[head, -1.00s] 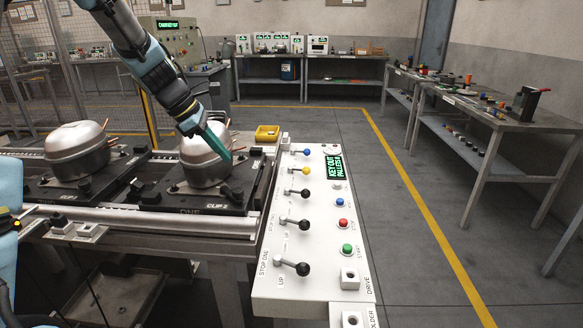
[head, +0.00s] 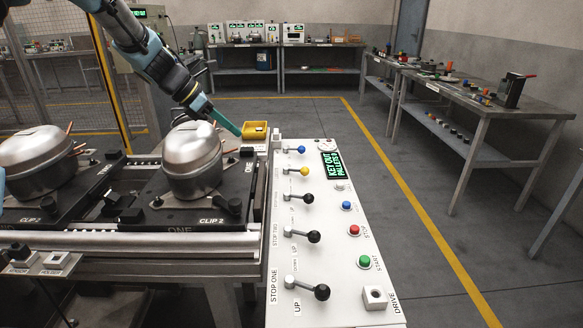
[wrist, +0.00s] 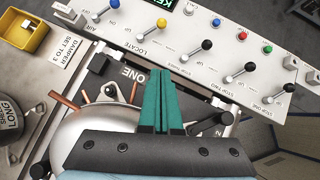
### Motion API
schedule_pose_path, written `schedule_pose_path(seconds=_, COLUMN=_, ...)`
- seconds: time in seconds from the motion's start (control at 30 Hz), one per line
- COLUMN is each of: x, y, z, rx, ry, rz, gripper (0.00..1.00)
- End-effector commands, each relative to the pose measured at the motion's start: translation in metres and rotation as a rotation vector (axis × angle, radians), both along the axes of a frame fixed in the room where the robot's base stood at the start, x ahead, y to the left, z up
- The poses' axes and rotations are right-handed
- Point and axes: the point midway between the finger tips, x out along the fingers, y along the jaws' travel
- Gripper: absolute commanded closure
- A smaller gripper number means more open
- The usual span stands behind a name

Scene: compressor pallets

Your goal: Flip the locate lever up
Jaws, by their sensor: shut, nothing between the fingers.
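The locate lever is the yellow-knobbed one (head: 304,171) on the white control panel (head: 340,250), second from the far end. Its knob points to the right in the head view. In the wrist view its yellow knob (wrist: 162,22) is above the LOCATE label, beyond my fingertips. My gripper (head: 238,132) is shut and empty, its green fingers reaching down toward the panel's far left edge. In the wrist view the fingers (wrist: 161,75) are over the pallet's edge, apart from the lever.
A blue-knobbed lever (head: 301,150) and several black-knobbed levers (head: 308,198) flank it. A silver compressor (head: 192,160) sits on the pallet left of the panel. A yellow bin (head: 255,130) is behind. The panel display (head: 330,165) reads KEY OUT. Open floor lies right.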

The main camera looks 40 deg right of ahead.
Motion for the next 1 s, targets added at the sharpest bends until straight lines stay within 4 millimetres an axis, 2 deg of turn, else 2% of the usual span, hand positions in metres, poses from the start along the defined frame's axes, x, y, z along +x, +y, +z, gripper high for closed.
schedule_pose_path(seconds=0.17, x=-0.007, y=-0.016, z=-0.019, rx=0.003, ry=0.003, rz=-0.003, gripper=1.0)
schedule_pose_path(seconds=1.0, x=-0.042, y=-0.125, z=-0.149, rx=0.002, ry=0.002, rz=-0.002, gripper=1.0)
